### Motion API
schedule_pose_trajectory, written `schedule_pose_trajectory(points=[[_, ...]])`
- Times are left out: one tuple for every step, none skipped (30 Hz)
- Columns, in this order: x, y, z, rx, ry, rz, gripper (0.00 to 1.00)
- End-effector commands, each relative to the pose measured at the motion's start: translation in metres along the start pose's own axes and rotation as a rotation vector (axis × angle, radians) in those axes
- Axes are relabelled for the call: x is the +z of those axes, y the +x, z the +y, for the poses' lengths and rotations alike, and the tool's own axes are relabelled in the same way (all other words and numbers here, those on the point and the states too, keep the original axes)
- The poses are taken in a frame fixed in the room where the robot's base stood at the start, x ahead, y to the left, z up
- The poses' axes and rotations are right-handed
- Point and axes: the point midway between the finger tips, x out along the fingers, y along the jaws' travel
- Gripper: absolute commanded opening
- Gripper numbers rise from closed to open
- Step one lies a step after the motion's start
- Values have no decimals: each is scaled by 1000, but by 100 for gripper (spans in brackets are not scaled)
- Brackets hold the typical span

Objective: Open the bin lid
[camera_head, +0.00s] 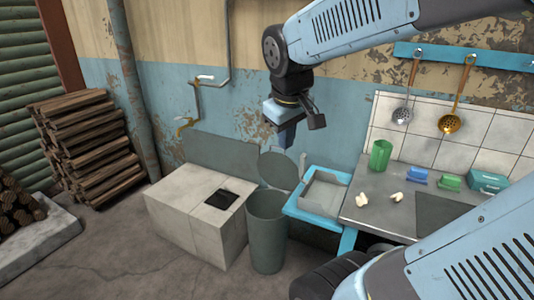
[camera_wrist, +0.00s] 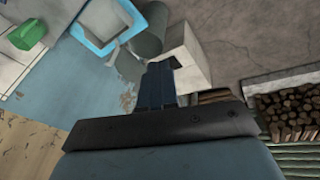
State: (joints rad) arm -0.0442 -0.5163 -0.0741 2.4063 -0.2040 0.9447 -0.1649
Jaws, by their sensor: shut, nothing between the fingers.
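The bin (camera_head: 267,240) is a grey-green cylinder standing on the floor between a white block unit and the sink counter. Its round lid (camera_head: 276,169) stands raised at the back of the rim, and the top of the bin looks open. In the wrist view the bin (camera_wrist: 153,22) and its lid (camera_wrist: 128,65) show beyond my fingers. My gripper (camera_head: 286,142) is shut and empty, pointing down above the lid and apart from it. Its closed fingers (camera_wrist: 157,68) also show in the wrist view.
The white block unit (camera_head: 180,215) with a dark square opening stands left of the bin. A pipe and tap (camera_head: 187,122) project from the wall at left.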

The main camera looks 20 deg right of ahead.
Motion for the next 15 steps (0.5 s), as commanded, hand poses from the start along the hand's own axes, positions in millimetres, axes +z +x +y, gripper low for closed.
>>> schedule_pose_trajectory(points=[[-8,9,8,15,-45,-41,0],[-11,14,13,25,-75,-62,0],[-16,20,19,38,-112,-91,0],[-20,25,24,48,-142,-112,0],[-24,30,29,58,-171,-133,0],[-29,36,35,70,-210,-164,0],[-33,41,40,79,-239,-186,0],[-37,46,44,88,-269,-209,0],[-41,54,51,100,-309,-240,0],[-45,59,55,108,-337,-262,0],[-49,64,60,117,-368,-285,0],[-54,72,66,128,-409,-316,0],[-58,77,70,136,-439,-340,0],[-61,83,75,143,-469,-365,0],[-66,91,81,153,-509,-398,0]])
